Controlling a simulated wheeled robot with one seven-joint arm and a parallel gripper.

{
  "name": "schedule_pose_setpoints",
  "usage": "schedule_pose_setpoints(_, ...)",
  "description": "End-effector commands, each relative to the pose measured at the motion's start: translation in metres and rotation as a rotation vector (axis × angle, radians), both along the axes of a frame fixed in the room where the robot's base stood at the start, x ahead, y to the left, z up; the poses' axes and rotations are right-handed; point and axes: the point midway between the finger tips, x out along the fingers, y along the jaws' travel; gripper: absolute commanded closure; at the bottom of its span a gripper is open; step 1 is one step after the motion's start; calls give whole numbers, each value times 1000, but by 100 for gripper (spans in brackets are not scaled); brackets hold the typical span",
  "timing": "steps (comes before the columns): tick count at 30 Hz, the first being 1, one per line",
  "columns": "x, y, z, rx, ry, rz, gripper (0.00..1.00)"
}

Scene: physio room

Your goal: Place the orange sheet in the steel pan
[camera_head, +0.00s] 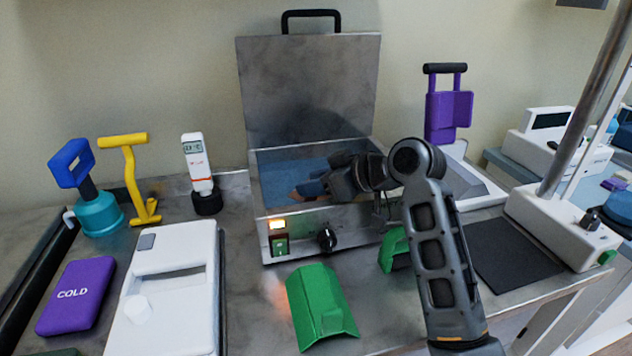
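The steel pan (345,217) is a box with a lit switch and a black knob on its front. Its lid (310,90) stands open at the back, and blue shows inside. My gripper (325,183) reaches in from the right, low over the pan's opening. A small brownish-orange patch (293,195) shows in the pan by the gripper's tip; I cannot tell whether it is the orange sheet or a reflection. No clear orange sheet shows elsewhere. The fingers are dark and partly hidden, so I cannot tell whether they are open or hold anything.
A green curved piece (320,303) lies in front of the pan, and another green piece (395,250) is partly behind my arm. A white case (165,290), a purple cold pack (75,295) and a yellow stand (133,180) are at left. A dark mat (510,252) lies at right.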

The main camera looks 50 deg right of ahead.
Motion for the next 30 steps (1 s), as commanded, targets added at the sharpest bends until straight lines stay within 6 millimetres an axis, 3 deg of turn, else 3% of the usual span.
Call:
schedule_pose_setpoints(5,-4,-1,7,0,1,-1,62)
schedule_pose_setpoints(21,-90,-14,55,-1,-1,-3,62)
schedule_pose_setpoints(30,-105,-15,62,0,1,0,62)
